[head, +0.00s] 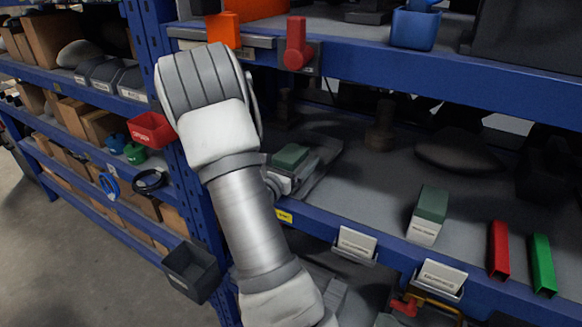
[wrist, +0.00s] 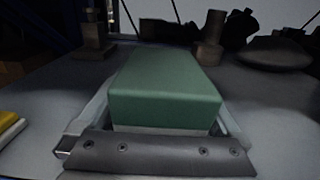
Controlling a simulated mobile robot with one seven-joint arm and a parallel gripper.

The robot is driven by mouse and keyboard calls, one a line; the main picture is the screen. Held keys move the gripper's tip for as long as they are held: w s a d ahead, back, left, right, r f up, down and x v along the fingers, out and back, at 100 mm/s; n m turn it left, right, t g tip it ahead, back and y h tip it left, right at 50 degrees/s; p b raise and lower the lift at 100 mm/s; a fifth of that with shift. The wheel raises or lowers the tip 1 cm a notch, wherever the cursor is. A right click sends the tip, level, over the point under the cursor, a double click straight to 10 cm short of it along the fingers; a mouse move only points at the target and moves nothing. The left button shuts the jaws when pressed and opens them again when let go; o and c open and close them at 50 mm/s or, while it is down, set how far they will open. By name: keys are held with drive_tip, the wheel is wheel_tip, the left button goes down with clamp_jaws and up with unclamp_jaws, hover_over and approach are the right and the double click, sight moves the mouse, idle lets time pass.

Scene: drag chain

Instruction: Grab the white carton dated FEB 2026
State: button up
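A carton with a green top (head: 290,156) stands on the shelf at my gripper (head: 296,178). In the wrist view this carton (wrist: 165,105) fills the middle, with a pale strip under its green face. My gripper's fingers lie on either side of it, spread wide. A narrow gap shows at the left finger; contact on the right is unclear. A second carton (head: 427,216), white below with a green top, stands farther right, near the shelf's front edge, apart from my gripper. Its print is too small to read. No date is legible on either carton.
Red (head: 499,250) and green (head: 542,264) bars stand right of the second carton. Dark objects (head: 458,150) lie at the back of the shelf. A blue upright post (head: 200,215) is just left of my arm. Label holders (head: 356,243) hang on the front edge.

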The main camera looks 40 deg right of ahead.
drive_tip(key=c, duration=1.5)
drive_tip(key=shift+r, duration=0.1)
